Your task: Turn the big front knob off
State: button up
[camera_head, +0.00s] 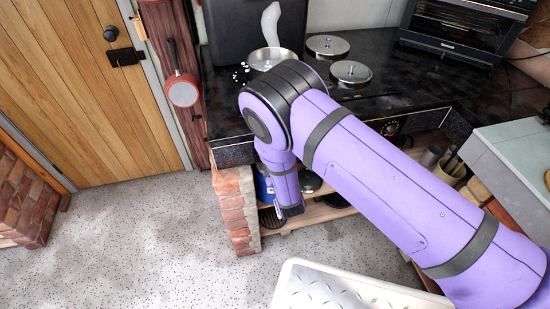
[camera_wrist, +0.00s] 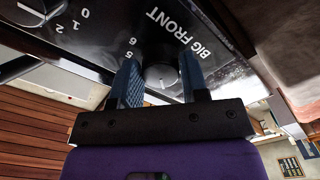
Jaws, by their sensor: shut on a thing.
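The big front knob (camera_wrist: 160,76) is a dark round knob with a pale mark, on the black panel (camera_wrist: 110,35) beside the printed words BIG FRONT. The numbers 5 and 6 show to its left. My gripper (camera_wrist: 161,72) has one blue finger on each side of the knob and is shut on it. The fingers hide the knob's sides and part of its scale, so I cannot tell its exact setting. In the head view my purple arm covers this knob and my fingers.
Another knob (camera_wrist: 40,8) with 0, 1 and 2 sits at the panel's upper left in the wrist view. A pan (camera_head: 268,58) and two lidded pots (camera_head: 328,46) (camera_head: 351,73) stand on the black worktop (camera_head: 400,85). A brick pillar (camera_head: 236,210) stands below; floor at left is clear.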

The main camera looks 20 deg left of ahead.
jog(key=shift+n, duration=4.1)
jog(key=o, duration=0.9)
jog(key=v, duration=1.1)
